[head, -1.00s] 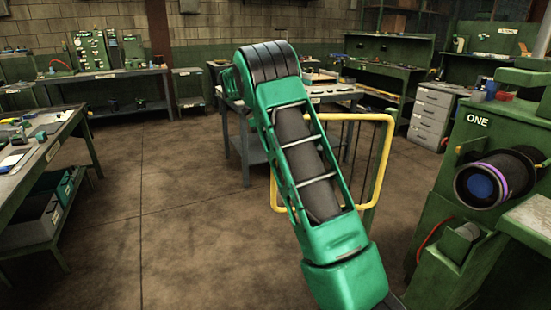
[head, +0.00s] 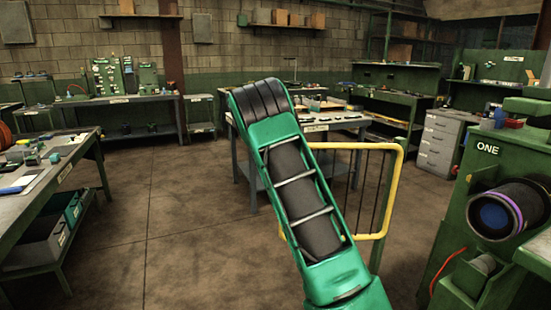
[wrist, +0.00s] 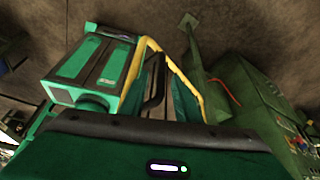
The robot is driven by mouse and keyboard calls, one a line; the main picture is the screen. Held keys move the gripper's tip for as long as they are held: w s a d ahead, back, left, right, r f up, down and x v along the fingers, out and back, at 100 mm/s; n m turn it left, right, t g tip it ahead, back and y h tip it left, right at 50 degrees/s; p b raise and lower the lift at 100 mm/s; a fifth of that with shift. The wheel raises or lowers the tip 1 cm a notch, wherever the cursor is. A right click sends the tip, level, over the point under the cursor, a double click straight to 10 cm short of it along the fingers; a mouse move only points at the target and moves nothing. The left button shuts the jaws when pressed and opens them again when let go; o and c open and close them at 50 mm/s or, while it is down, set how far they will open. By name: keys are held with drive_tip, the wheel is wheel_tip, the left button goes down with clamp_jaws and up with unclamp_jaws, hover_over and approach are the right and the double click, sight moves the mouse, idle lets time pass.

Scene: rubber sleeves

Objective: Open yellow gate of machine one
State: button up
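The yellow gate (head: 398,190) is a rounded tube frame with dark upright bars, beside machine one (head: 488,175) in the head view. My green arm covers its left part. In the wrist view its yellow frame (wrist: 187,80) runs behind a dark curved bar (wrist: 153,85); whether that bar is a gate handle or part of my gripper is unclear. The green housing of my wrist fills the bottom of the wrist view.
Machine one has a dark cylinder (head: 508,208) with a purple ring facing the gate side. A table (head: 340,122) stands behind my arm and the gate. A workbench (head: 60,185) with bins below is at left. The floor (head: 185,220) between is clear.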

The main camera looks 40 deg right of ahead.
drive_tip(key=v, duration=0.8)
drive_tip(key=shift+w+r, duration=0.1)
drive_tip(key=shift+w, duration=0.05)
drive_tip(key=shift+a, duration=0.1)
